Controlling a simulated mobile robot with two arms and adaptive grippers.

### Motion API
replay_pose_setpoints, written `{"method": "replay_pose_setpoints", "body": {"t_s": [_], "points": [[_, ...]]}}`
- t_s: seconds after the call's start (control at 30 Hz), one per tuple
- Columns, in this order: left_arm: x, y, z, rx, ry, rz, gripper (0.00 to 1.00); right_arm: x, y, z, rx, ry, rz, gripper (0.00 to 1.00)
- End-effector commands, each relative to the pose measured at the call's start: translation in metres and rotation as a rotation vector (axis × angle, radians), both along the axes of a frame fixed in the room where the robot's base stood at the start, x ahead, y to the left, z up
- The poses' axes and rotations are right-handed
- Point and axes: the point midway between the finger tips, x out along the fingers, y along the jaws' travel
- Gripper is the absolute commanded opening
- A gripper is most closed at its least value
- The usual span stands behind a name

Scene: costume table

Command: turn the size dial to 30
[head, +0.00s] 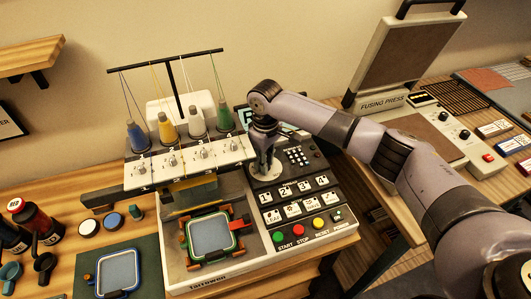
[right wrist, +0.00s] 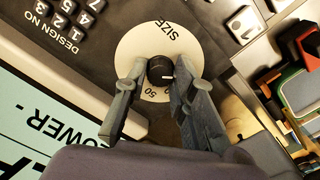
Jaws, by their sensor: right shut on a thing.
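The size dial is a black knob (right wrist: 160,70) on a round white plate (right wrist: 143,38) marked SIZE, seen upside down in the right wrist view. The number 50 shows near the knob, and another number beside it is partly hidden by a finger. A white pointer line on the knob points right in that view; I cannot tell which number it marks. My right gripper (right wrist: 160,72) is shut on the knob, one finger on each side. In the head view my right gripper (head: 264,166) reaches down onto the white plate (head: 285,169) and hides the knob. My left gripper is not in view.
The control panel has a number keypad (head: 298,157), design buttons (head: 293,210) and coloured buttons (head: 300,231) near the dial. The embroidery machine's needle heads and thread spools (head: 196,123) stand close to the left. A fusing press (head: 410,45) stands to the right.

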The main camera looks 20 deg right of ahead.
Motion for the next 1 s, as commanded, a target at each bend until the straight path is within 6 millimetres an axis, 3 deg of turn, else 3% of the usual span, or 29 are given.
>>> {"method": "replay_pose_setpoints", "body": {"t_s": [0.03,0.1,0.4,1.0], "points": [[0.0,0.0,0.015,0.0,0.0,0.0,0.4,-0.001,0.001,0.007,0.003,0.004,-0.037,0.0],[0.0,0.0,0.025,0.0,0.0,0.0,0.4,-0.001,0.001,0.007,0.002,0.005,-0.095,0.0],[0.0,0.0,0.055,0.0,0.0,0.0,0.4,-0.001,0.001,0.004,0.002,0.002,-0.309,0.0],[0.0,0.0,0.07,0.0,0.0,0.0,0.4,0.0,0.0,0.0,0.001,-0.002,-0.452,0.0]]}}
